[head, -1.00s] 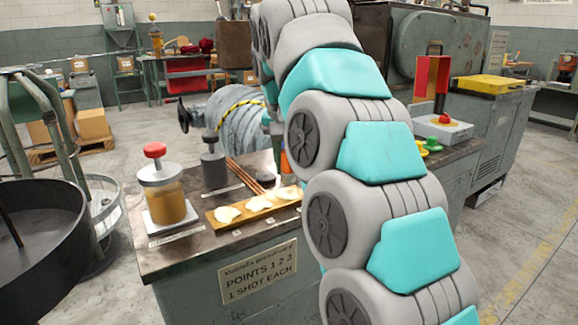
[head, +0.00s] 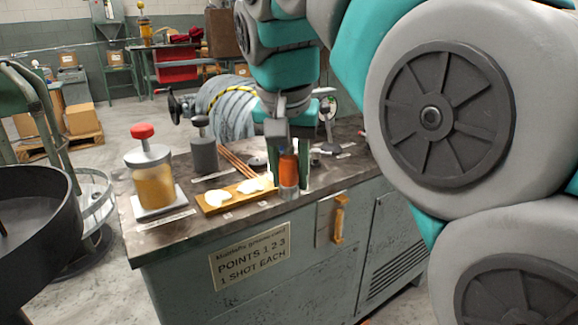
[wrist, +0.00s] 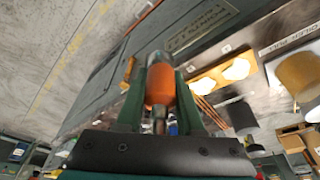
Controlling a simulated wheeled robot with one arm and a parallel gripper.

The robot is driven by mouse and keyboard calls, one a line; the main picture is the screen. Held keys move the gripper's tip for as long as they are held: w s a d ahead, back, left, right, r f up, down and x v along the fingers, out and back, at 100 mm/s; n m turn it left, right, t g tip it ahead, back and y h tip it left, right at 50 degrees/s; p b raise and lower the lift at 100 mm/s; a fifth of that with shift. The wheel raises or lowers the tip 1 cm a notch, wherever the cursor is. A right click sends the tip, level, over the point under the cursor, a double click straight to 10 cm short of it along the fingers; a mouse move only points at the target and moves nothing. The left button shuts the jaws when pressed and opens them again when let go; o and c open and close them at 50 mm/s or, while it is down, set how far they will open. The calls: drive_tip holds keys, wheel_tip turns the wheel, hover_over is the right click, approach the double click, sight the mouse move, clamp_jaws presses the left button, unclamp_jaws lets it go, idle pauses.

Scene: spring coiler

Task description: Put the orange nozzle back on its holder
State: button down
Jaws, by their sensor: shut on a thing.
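My gripper (head: 288,184) is shut on the orange nozzle (head: 289,168), with one finger on each side of it. The nozzle is upright, its grey end pointing down, in front of the right end of the wooden strip (head: 212,207). Whether its lower end touches anything is unclear. In the wrist view the orange nozzle (wrist: 160,86) sits between the green fingers (wrist: 160,112). I cannot make out the nozzle's holder for certain; a small dark round piece (head: 258,162) lies on the bench behind the strip.
The bench (head: 160,238) carries a red-topped jar (head: 153,180) of amber stuff, a dark grey pot (head: 203,155), brown rods (head: 235,163) and cream blobs (head: 250,186) on the strip. A yellow-handled piece (head: 339,218) is on the bench's front.

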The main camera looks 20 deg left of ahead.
sight(292, 156)
drive_tip(key=shift+s+d+r, duration=0.15)
drive_tip(key=shift+s+d, duration=0.15)
drive_tip(key=shift+s, duration=0.25)
drive_tip(key=shift+s+r, duration=0.1)
drive_tip(key=shift+r, duration=0.2)
drive_tip(key=shift+r+p, duration=1.6)
drive_tip(key=shift+r, duration=0.6)
